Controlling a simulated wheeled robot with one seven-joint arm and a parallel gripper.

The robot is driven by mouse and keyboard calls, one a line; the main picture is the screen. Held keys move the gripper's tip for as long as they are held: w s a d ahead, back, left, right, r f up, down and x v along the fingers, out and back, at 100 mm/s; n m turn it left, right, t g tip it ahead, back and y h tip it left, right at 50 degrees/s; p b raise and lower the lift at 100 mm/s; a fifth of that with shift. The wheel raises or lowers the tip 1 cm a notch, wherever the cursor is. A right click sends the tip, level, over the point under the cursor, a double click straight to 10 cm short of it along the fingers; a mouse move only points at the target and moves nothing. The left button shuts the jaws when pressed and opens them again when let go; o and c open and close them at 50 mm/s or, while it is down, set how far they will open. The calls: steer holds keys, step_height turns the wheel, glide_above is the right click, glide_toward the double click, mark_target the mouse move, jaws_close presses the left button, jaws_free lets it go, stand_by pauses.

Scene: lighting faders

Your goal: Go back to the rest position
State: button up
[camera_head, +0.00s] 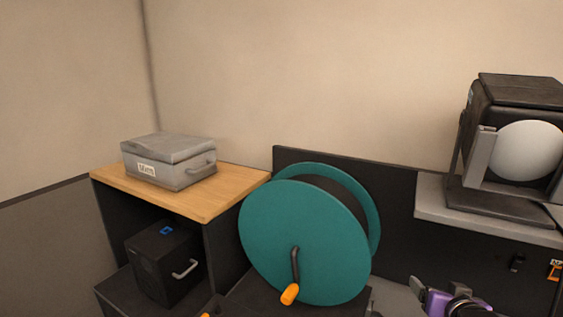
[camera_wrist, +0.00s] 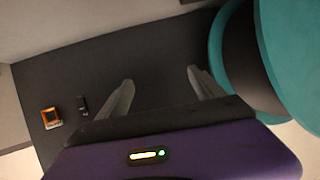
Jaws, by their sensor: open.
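My gripper (camera_wrist: 160,80) shows in the wrist view with its two grey fingers apart and nothing between them. The fingers point toward a dark panel, beside the teal reel. In the head view, part of my purple wrist shows at the bottom right, to the right of the teal cable reel (camera_head: 300,240). The fingertips are hard to make out there. The reel has a crank with an orange handle (camera_head: 290,294), and my gripper is apart from that handle.
A grey metal box (camera_head: 168,160) with a label sits on a wooden-topped cabinet (camera_head: 215,205). A black case (camera_head: 160,265) stands below. A stage lamp (camera_head: 515,140) sits on a grey shelf (camera_head: 435,205) at right. The dark panel (camera_wrist: 60,80) carries an orange-framed fitting (camera_wrist: 50,118) and a small black fitting (camera_wrist: 82,105).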

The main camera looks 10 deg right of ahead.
steer(key=s+a+f+n+t, duration=0.1)
steer(key=s+a+t, duration=0.4)
steer(key=s+a, duration=1)
steer(key=s+a+f+n+g+y, duration=0.1)
steer(key=s+a+n+y, duration=0.1)
steer(key=s, duration=1.2)
steer(key=s+a+n+g+y, duration=0.1)
steer(key=s+a+n, duration=0.1)
steer(key=s, duration=1.2)
steer(key=shift+a+f+y, duration=0.4)
steer(key=shift+a, duration=0.35)
